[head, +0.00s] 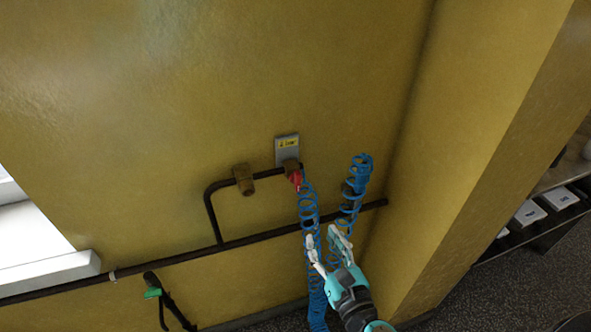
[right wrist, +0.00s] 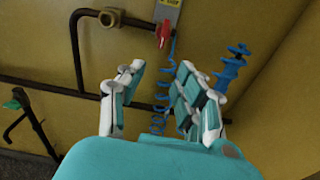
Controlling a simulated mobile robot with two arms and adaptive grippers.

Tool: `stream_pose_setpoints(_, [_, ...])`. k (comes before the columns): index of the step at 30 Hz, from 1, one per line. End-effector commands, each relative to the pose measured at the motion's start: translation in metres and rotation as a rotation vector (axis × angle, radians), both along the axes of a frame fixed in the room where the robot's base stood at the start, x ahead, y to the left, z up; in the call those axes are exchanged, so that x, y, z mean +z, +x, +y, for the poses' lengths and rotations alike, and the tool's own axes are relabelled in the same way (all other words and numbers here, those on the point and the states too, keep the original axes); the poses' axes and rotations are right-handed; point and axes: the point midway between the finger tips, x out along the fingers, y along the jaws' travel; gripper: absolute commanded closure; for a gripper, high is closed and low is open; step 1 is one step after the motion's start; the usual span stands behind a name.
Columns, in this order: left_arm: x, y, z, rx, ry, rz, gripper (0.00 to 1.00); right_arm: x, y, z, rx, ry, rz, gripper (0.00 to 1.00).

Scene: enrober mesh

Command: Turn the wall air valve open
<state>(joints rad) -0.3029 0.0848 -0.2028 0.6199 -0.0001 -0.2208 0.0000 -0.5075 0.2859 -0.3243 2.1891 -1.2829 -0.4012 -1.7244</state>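The wall air valve has a red handle (head: 295,180) under a grey plate with a yellow label (head: 287,147), at the end of the dark pipe on the yellow wall. The handle hangs down at a slight slant; it also shows at the top of the right wrist view (right wrist: 163,33). My right gripper (head: 327,240) is open and empty, below the handle and apart from it, in front of the blue coiled hose (head: 308,207). In the right wrist view its fingers (right wrist: 150,85) are spread with the hose visible between them. My left gripper is not in view.
A second blue coil (head: 358,175) hangs to the right. A brass fitting (head: 243,179) is on the pipe to the left. A long dark pipe (head: 170,262) runs along the wall, with a green-handled part (head: 153,292) below. A wall corner juts out at right.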

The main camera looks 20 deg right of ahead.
Motion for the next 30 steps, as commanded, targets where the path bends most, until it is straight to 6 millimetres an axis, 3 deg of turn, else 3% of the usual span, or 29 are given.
stream_pose_setpoints(3, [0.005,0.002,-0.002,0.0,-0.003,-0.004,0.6,0.021,0.001,0.001,0.001,-0.056,-0.04,0.65])
stream_pose_setpoints(8, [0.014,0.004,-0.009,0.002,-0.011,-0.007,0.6,0.025,0.021,0.002,0.001,-0.062,-0.044,0.65])
stream_pose_setpoints(14, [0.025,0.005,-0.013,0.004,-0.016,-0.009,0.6,0.025,0.064,0.003,0.001,-0.058,-0.044,0.65])
stream_pose_setpoints(24, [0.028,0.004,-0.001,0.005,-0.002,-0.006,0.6,0.021,0.136,0.006,0.001,-0.057,-0.043,0.65])
stream_pose_setpoints(30, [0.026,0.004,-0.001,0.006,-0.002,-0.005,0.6,0.02,0.163,0.007,0.002,-0.056,-0.041,0.65])
